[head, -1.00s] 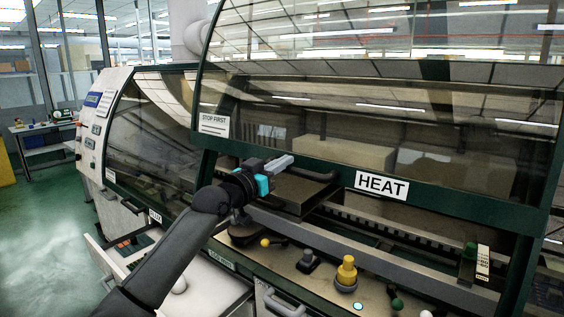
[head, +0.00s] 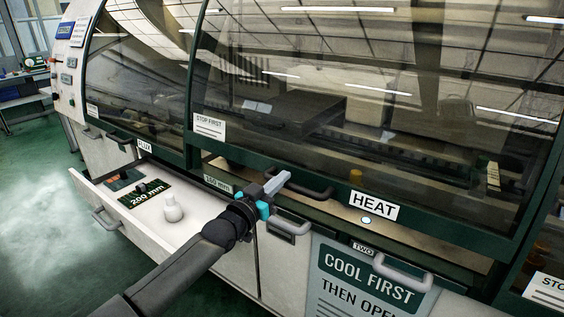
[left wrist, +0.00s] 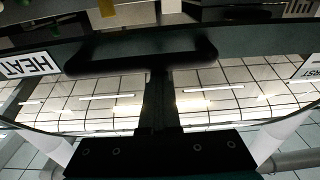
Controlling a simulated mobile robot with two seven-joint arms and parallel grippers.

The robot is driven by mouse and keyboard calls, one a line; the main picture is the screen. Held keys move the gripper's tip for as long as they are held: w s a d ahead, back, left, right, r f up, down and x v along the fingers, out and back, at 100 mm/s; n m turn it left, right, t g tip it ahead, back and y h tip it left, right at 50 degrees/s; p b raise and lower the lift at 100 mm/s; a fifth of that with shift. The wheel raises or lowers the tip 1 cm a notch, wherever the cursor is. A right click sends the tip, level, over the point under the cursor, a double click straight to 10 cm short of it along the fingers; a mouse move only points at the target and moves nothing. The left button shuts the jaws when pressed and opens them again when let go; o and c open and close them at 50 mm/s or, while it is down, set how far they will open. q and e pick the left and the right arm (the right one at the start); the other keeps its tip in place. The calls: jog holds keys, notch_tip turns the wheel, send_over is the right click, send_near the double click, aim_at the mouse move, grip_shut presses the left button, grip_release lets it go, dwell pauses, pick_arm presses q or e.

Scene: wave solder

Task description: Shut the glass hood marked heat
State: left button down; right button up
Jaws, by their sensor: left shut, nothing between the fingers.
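The glass hood marked HEAT (head: 370,110) is a large dark-green framed, curved pane that slopes low over the machine. Its HEAT label (head: 373,206) is on the lower frame. A strip of tan deck shows below that frame, so a gap is visible there. The hood's dark bar handle (head: 305,191) sits left of the label; it also shows in the left wrist view (left wrist: 140,58). My left gripper (head: 278,183) is shut and empty at the left end of this handle, seemingly against it; contact is unclear. My right gripper is out of view.
The hood marked FLUX (head: 140,75) stands to the left. Below it a white drawer (head: 150,215) is pulled out, holding a white bottle (head: 172,207) and boards. A cabinet door (head: 365,285) reading COOL FIRST is below the HEAT hood. Green floor is clear at left.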

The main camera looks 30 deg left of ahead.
pick_arm(q)
notch_tip(320, 180, down, 12)
jog(key=s+r+b, duration=0.1)
jog(key=b, duration=0.4)
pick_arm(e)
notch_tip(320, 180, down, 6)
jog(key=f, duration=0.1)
pick_arm(q)
jog(key=s+r+p, duration=0.2)
jog(key=s+p, duration=0.2)
jog(key=s, duration=0.3)
jog(key=shift+s+a+p, duration=0.25)
jog(key=shift+s+p, duration=0.1)
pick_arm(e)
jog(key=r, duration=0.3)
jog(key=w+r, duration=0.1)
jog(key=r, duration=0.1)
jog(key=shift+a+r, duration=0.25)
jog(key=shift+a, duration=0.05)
